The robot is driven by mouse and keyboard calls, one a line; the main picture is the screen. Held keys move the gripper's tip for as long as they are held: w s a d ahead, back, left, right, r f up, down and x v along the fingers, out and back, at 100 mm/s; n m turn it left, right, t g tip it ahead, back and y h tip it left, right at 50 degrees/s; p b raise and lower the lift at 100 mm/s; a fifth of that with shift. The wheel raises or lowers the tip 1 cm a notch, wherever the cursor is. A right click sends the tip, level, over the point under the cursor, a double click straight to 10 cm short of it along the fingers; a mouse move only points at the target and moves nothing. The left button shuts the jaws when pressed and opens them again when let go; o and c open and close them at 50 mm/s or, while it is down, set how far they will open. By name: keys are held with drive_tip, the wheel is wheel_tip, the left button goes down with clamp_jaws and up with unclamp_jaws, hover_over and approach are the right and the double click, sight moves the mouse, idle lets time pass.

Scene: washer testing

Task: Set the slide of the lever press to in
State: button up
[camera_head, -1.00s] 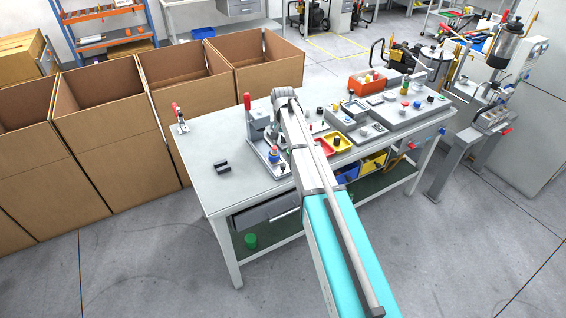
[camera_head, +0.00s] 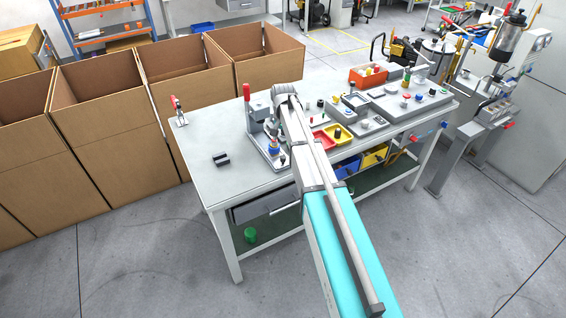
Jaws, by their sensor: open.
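The lever press (camera_head: 255,117) stands on the workbench, left of my arm, with a grey body and an upright red-handled lever (camera_head: 247,92). Its grey base plate reaches toward the bench's front edge. My arm hides the right part of it, and the position of its slide is too small to make out. My gripper (camera_head: 272,128) hangs below my wrist, close beside the press and partly hidden by my arm. It is open, and I see nothing held in it. I cannot tell whether it touches the press.
A red-handled clamp (camera_head: 178,111) and a small dark block (camera_head: 221,159) lie left on the workbench (camera_head: 215,185). Red and yellow trays (camera_head: 338,132) and a grey panel (camera_head: 405,105) are right of my arm. Cardboard boxes (camera_head: 115,130) stand behind. The bench's left front is mostly clear.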

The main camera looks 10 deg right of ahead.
sight(283, 157)
drive_tip(key=shift+f+b, duration=5.25)
drive_tip(key=shift+f, duration=0.3)
clamp_jaws()
